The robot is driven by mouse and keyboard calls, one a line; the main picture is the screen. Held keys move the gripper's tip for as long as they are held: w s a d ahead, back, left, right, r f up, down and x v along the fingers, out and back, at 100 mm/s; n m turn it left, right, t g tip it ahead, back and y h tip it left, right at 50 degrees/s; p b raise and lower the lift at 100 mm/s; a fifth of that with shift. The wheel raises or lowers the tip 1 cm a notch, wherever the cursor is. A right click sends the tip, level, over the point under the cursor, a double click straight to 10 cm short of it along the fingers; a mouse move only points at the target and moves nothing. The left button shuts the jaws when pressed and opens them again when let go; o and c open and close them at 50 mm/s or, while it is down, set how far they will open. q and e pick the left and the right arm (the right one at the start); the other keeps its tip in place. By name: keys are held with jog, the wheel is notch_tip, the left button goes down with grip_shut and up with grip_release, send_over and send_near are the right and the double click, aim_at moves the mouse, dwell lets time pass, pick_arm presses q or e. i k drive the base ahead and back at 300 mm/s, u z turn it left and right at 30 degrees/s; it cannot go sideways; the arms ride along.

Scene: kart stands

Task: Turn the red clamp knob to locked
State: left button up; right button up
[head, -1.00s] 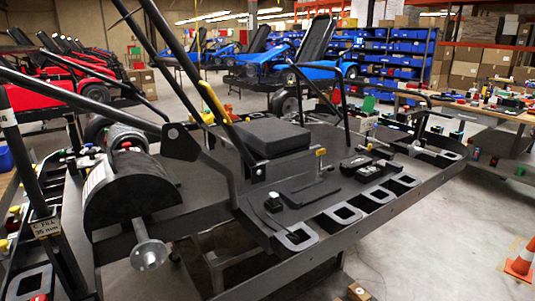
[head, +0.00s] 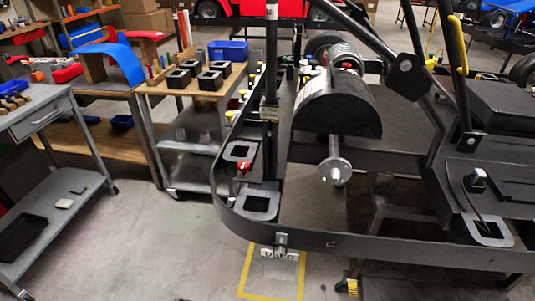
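A small red knob (head: 244,167) sits on the dark kart frame (head: 226,190) at its rounded front-left corner, between two square cut-out pads. It is too small to tell which way it is turned. Another red cap (head: 347,66) shows on top of the black drum-shaped part (head: 335,105) further right. I cannot tell from the picture which of the two is the clamp knob. Neither of my grippers is in view.
A grey cart (head: 60,190) stands at the left. A wood-topped trolley (head: 150,90) with black square blocks and a blue bin (head: 228,50) stands behind the kart frame. Clear concrete floor (head: 170,245) lies in front, with a yellow-marked rectangle (head: 270,295) under the frame's front edge.

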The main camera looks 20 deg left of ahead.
aim_at(243, 166)
jog(key=u, duration=2.6)
jog(key=i, duration=2.4)
jog(key=z, duration=3.6)
